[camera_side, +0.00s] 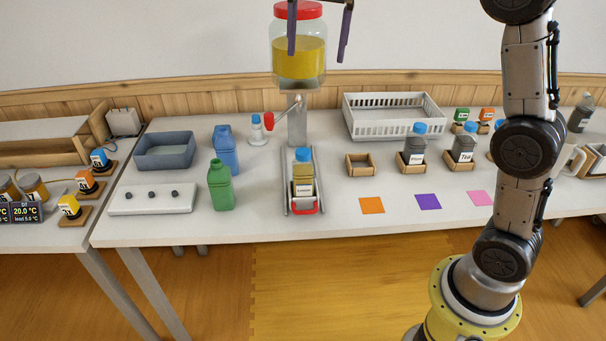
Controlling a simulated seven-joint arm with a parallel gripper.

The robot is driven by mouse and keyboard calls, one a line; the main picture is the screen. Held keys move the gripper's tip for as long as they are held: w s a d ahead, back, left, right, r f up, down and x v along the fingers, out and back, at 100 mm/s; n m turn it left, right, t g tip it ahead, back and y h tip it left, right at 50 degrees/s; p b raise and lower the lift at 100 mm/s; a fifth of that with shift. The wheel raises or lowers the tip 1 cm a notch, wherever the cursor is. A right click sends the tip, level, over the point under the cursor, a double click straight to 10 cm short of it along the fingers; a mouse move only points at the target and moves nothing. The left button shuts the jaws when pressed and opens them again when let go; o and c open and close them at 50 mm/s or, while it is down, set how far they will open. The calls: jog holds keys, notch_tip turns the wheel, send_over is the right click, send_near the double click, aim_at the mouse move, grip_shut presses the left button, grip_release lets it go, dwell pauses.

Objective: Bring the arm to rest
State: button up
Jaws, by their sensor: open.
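My gripper (319,42) is at the top of the view, with two dark purple fingers spread apart. Its upper part is cut off by the frame edge. The fingers show in front of the big jar (299,62), which has a red lid and yellow liquid and stands on a grey post (297,120). I see nothing held between the fingers. My arm rises on the right side of the view.
A blue-capped bottle (303,172) stands in a metal-railed holder below the jar. Green (220,186) and blue (226,150) jugs stand left of it. A white basket (392,117), labelled bottles (415,146) and coloured squares (428,202) lie right. Table space in front is clear.

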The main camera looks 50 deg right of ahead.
jog(key=s+a+n+t, duration=0.2)
jog(key=s+n, duration=0.1)
jog(key=s, duration=1.3)
jog(key=s+f+n+t, duration=0.2)
jog(key=s+f+n, duration=0.6)
jog(key=f, duration=0.5)
jog(key=shift+s+a+f+n, duration=0.3)
jog(key=shift+s+f+n, duration=0.1)
jog(key=shift+s, duration=0.35)
